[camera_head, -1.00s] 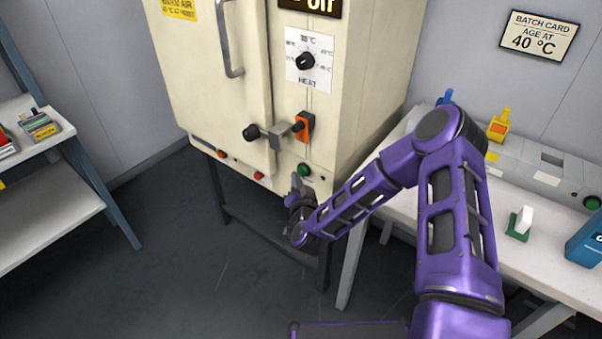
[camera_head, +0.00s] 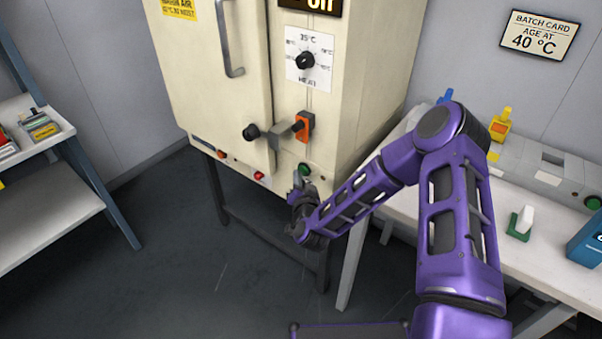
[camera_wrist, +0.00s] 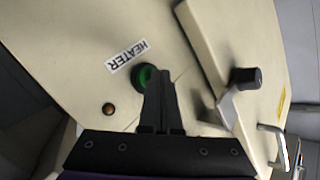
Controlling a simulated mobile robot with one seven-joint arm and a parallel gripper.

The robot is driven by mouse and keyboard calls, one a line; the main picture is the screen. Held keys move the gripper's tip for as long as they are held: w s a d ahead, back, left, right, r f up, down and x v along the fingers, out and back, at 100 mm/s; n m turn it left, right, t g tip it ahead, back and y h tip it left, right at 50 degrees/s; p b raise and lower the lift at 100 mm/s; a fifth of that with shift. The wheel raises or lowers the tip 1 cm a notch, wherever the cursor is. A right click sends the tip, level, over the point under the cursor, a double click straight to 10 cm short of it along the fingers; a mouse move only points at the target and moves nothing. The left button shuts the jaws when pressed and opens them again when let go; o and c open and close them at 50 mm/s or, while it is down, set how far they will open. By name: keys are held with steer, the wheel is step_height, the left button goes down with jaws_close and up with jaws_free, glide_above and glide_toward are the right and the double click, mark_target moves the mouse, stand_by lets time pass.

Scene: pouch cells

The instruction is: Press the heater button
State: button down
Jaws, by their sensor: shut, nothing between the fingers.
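The heater button is a green round button (camera_head: 304,169) low on the front of the cream oven (camera_head: 345,110), right of the door. In the wrist view the green button (camera_wrist: 142,75) sits beside a white HEATER label (camera_wrist: 126,56). My gripper (camera_head: 299,178) is just below the button in the head view. In the wrist view my gripper (camera_wrist: 158,72) is shut and empty, and its fingertips overlap part of the button. I cannot tell whether they touch it. The display (camera_head: 312,6) above the dial is cut off at the top.
A heat dial (camera_head: 306,61) is higher up. A small brown knob or lamp (camera_wrist: 108,109) is near the button. A white bench (camera_head: 480,220) stands at the right, a shelf (camera_head: 45,205) at the left.

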stand_by(0.3)
steer(key=shift+s+a, duration=0.25)
steer(key=shift+s, duration=0.15)
steer(key=s+a, duration=0.3)
steer(key=s, duration=0.1)
steer(key=shift+s+a, duration=0.35)
steer(key=shift+a, duration=0.05)
stand_by(0.5)
